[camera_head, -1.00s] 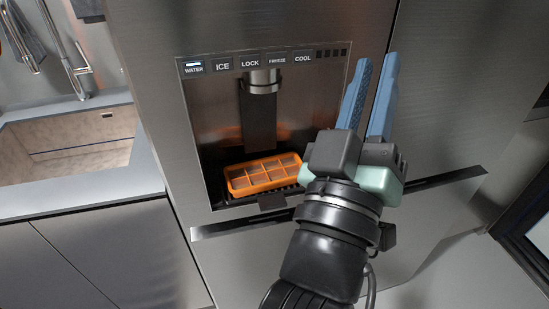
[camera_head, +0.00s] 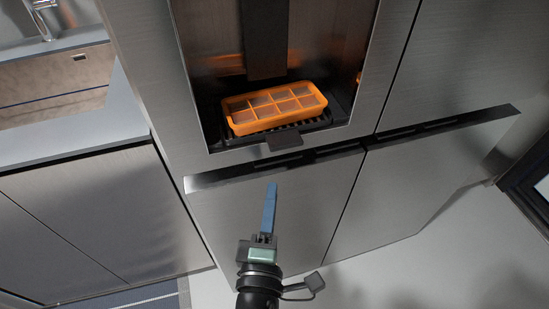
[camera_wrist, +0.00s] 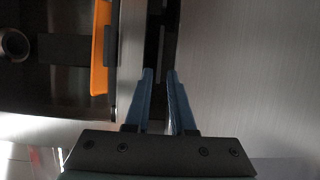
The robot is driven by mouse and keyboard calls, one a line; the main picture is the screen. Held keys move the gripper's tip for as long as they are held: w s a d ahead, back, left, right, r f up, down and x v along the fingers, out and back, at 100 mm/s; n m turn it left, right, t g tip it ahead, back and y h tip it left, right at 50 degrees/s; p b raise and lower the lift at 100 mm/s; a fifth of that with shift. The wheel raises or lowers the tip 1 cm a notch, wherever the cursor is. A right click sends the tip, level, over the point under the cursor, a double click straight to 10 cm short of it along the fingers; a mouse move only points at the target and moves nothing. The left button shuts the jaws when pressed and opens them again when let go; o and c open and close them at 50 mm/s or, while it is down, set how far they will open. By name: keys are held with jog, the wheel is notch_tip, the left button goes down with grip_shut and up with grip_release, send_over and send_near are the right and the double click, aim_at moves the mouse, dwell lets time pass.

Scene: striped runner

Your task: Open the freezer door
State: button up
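The steel fridge-freezer has two lower doors, left (camera_head: 290,215) and right (camera_head: 420,175); the frames do not mark which is the freezer's. Both look shut. A dark handle recess with a steel lip (camera_head: 215,180) runs along the left door's top edge. My gripper (camera_head: 271,187) is in front of that door, its blue fingertips just below the recess in the head view. In the wrist view, my gripper (camera_wrist: 160,73) is open and empty, with a narrow gap between the fingers. The dark handle strip (camera_wrist: 158,35) lies ahead, in line with the gap. I cannot tell whether the tips touch it.
An orange ice tray (camera_head: 274,107) sits in the dispenser recess above the left lower door. A counter with a sink (camera_head: 60,85) and grey cabinets (camera_head: 90,215) stand at the left. The pale floor (camera_head: 400,275) at the lower right is clear.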

aim_at(276, 162)
jog(key=w, duration=0.6)
jog(key=w+p, duration=0.1)
jog(key=w, duration=0.2)
jog(key=shift+d, duration=0.35)
grip_shut()
dwell(0.9)
